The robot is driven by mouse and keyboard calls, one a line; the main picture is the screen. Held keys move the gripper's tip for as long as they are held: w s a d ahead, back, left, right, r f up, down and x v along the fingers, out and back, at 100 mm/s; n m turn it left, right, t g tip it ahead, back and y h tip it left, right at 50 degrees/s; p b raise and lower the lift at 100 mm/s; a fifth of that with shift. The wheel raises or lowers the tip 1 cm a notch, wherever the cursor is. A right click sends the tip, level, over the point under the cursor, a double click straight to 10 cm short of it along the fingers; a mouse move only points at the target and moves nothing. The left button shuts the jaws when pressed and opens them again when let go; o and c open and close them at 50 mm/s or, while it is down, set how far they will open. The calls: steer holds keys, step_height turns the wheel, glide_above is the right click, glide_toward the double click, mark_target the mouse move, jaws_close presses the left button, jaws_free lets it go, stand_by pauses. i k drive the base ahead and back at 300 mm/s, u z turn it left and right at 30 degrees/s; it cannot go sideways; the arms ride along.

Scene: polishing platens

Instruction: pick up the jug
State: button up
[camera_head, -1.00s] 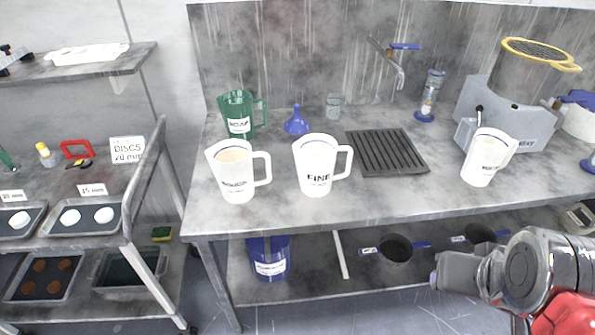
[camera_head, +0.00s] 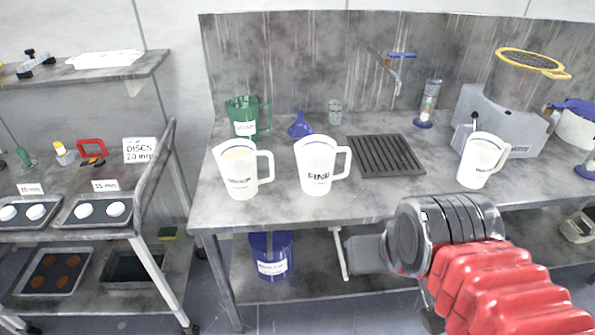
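Several jugs stand upright on the grey worktop. A white jug marked ROUGH (camera_head: 241,182) is at the front left, with pale contents near its rim. A white jug marked FINE (camera_head: 314,178) stands to its right. A green jug marked SOAP (camera_head: 243,118) is behind them. Another white jug (camera_head: 479,168), its label too small to read, stands farther right by the grey machine. Each handle points right. My arm with its red cover is at the lower right, in front of the worktop, apart from the jugs.
The worktop (camera_head: 215,215) also holds a blue funnel (camera_head: 299,126), a black drain grate (camera_head: 386,156), a clear beaker (camera_head: 335,113) and a grey machine (camera_head: 522,128). A blue bucket (camera_head: 271,257) is on the shelf below. A cart with trays (camera_head: 92,210) stands left.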

mark_target(325, 166)
steer(key=u, duration=0.5)
steer(key=i, duration=1)
steer(key=u, duration=0.05)
